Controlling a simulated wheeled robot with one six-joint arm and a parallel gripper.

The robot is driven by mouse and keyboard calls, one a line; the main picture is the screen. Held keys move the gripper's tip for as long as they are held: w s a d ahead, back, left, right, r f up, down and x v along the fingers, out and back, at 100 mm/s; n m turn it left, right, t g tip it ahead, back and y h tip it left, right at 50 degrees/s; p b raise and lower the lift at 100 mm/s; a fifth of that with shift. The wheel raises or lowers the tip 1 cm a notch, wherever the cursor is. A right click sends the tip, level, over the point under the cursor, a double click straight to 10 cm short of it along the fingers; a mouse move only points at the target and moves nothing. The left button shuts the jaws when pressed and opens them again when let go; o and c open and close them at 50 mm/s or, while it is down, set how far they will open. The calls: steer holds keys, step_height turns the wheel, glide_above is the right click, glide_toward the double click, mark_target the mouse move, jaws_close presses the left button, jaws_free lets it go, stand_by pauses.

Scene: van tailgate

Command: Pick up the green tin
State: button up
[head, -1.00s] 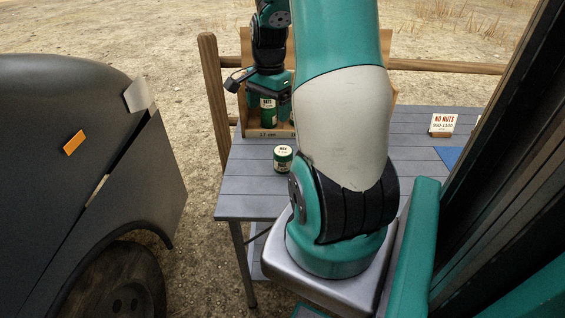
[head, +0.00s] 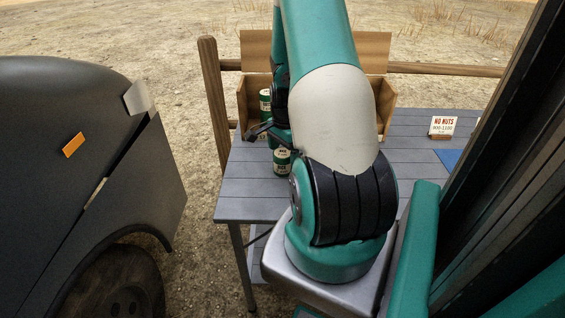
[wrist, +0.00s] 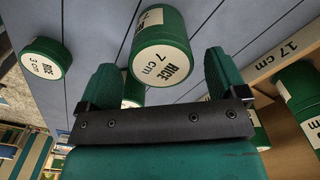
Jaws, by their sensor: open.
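Several green tins with white labels are in view. In the wrist view a tin marked RICE 7 cm (wrist: 163,55) lies just ahead of my open gripper (wrist: 160,78), roughly centred between the two fingers and not gripped. A smaller tin marked RICE 3 cm (wrist: 44,58) stands on the planks to the left. In the head view a tin (head: 282,162) stands on the table and another (head: 265,101) shows at the box. My gripper (head: 270,131) is low over the table beside them, largely hidden by my arm.
An open wooden box (head: 385,102) stands at the back of the grey plank table (head: 250,206); its 17 cm edge (wrist: 290,52) and more tins (wrist: 300,95) show on the right in the wrist view. A NO NUTS card (head: 443,126) stands at the right.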

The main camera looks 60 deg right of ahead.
mark_target(283, 162)
steer(key=f, duration=0.4)
steer(key=shift+w+a+f, duration=0.2)
steer(key=shift+a, duration=0.05)
steer(key=c, duration=1.1)
